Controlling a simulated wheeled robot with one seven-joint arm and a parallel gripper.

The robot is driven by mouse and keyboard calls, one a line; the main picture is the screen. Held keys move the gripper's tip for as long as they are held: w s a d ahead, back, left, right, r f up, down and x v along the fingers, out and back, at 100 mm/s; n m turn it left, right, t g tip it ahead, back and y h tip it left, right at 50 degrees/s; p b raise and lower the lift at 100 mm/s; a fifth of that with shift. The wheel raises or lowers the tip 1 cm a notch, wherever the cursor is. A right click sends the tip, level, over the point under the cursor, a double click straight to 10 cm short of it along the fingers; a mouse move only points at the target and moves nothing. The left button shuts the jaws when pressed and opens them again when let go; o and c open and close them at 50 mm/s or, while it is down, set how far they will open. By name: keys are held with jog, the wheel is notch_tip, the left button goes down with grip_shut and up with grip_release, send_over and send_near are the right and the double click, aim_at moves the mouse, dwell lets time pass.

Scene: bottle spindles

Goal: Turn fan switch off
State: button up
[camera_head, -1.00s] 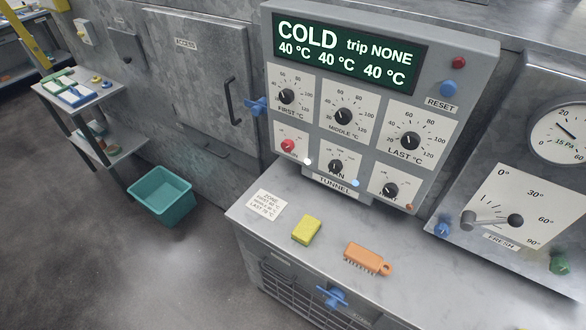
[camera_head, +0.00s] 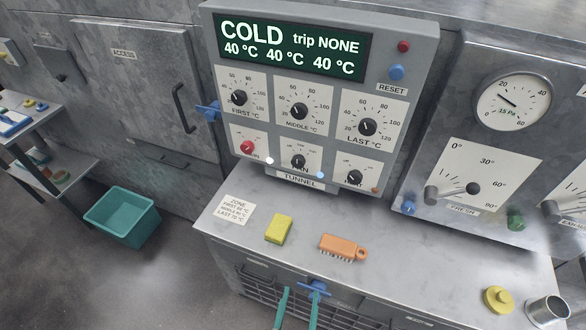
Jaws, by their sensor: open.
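The fan switch (camera_head: 298,161) is a small black knob in the middle of the bottom row on the grey control panel (camera_head: 208,60). Its white label plate is partly covered along the bottom, and part of the lettering is hard to read. A lit white lamp (camera_head: 269,160) and a lit blue lamp (camera_head: 320,174) sit on either side of it. The panel display (camera_head: 290,46) reads COLD, trip NONE and 40 °C for three zones. My gripper (camera_head: 299,294) shows two teal fingers at the bottom edge, apart and empty, well below the panel, by a blue handle (camera_head: 316,288).
A yellow sponge (camera_head: 279,228) and an orange brush (camera_head: 343,248) lie on the metal ledge (camera_head: 420,255) below the panel. A yellow knobbed piece (camera_head: 498,299) and a metal cup (camera_head: 548,309) are at right. A teal bin (camera_head: 122,216) stands on the floor.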

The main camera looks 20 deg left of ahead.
aim_at(297, 164)
jog(key=shift+t+h, duration=0.3)
jog(key=shift+t, duration=0.2)
jog(key=w+a+r, duration=0.1)
jog(key=w+a, duration=0.1)
jog(key=w, duration=0.1)
jog(key=w+a+r, duration=0.1)
jog(key=w+a, duration=0.1)
jog(key=w, duration=0.2)
jog(key=w+a+r, duration=0.2)
jog(key=w, duration=0.1)
jog(key=shift+w, duration=0.35)
jog(key=w+a+r+m+t+h, duration=0.25)
jog(key=w+a+r, duration=0.45)
jog(key=r, duration=0.4)
jog(key=shift+g, duration=0.35)
jog(key=w, duration=0.4)
jog(key=w+d, duration=0.1)
jog(key=w, duration=0.7)
jog(key=shift+d+r, duration=0.1)
jog(key=shift+d, duration=0.1)
jog(key=c, duration=1)
